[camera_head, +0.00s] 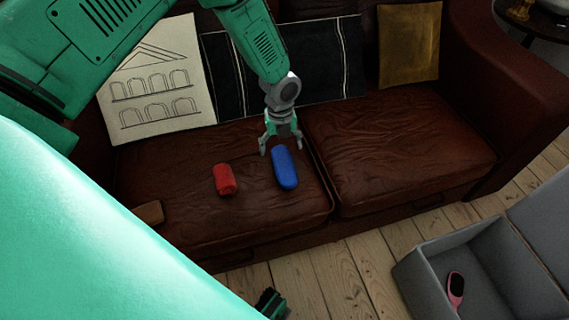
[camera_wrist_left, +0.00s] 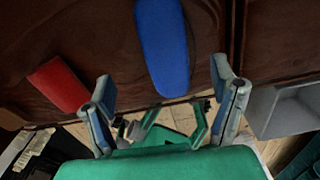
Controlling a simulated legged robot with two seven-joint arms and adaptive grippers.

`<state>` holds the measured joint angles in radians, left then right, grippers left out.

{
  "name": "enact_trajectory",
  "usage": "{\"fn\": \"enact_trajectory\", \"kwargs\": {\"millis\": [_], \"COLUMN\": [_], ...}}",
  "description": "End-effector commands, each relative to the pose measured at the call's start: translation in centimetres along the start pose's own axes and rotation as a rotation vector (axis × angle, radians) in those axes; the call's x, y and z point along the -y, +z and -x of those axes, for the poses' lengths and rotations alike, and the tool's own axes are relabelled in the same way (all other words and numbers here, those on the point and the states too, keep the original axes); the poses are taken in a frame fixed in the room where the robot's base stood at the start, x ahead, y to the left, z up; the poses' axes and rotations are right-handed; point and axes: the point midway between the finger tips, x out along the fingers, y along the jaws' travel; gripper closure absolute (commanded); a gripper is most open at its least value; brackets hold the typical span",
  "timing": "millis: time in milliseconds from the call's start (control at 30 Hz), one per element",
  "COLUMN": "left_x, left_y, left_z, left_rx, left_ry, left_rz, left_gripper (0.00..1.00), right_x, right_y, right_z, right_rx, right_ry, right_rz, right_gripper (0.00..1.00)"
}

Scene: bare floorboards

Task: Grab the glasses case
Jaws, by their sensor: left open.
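A long blue case with rounded ends, which I take for the glasses case (camera_head: 286,170), lies on the left seat cushion of the brown leather sofa. My left gripper (camera_head: 280,150) is open and empty, at the back end of the blue case, its fingers spread apart. In the left wrist view the blue case (camera_wrist_left: 163,45) lies beyond the open fingers of my left gripper (camera_wrist_left: 161,82), roughly in line with the gap between them.
A red rounded object (camera_head: 225,179) lies left of the blue case. A small brown block (camera_head: 149,213) lies at the cushion's left. Pillows (camera_head: 410,45) lean on the backrest. A grey open box (camera_head: 424,281) holding a pink-and-black item (camera_head: 455,289) stands on the floorboards. The right cushion is clear.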

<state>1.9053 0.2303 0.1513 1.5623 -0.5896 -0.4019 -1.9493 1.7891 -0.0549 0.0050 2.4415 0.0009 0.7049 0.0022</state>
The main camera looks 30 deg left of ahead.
Motion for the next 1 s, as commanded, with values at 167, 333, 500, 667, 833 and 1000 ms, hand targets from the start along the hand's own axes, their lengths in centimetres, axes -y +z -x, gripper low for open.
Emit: {"fn": "enact_trajectory", "kwargs": {"millis": [167,333,500,667,833,1000], "left_x": [0.1,0.1,0.3,0.4,0.4,0.4], "left_y": [-0.1,-0.1,-0.5,-0.7,-0.7,-0.7], "left_z": [-2.6,-3.4,-5.5,-7.9,-8.3,-8.2], "left_rx": [0.001,0.000,0.000,0.000,0.000,0.000], "left_ry": [0.000,-0.001,0.000,0.000,-0.001,-0.002], "left_rz": [0.000,0.001,0.000,0.001,0.001,0.001], "left_gripper": [0.21,0.21,0.21,0.21,0.21,0.42], "right_x": [0.0,0.0,0.0,0.0,0.0,0.0], "right_y": [0.0,0.0,0.1,0.1,0.1,0.1], "right_z": [-1.0,-1.2,-2.3,-3.4,-3.4,-3.3], "right_rx": [0.000,-0.001,-0.001,-0.001,-0.001,-0.001], "right_ry": [0.000,0.000,0.000,0.000,0.000,0.000], "right_rz": [0.000,-0.001,-0.001,0.000,0.000,0.000], "right_gripper": [0.60,0.60,0.60,0.60,0.60,0.60]}}
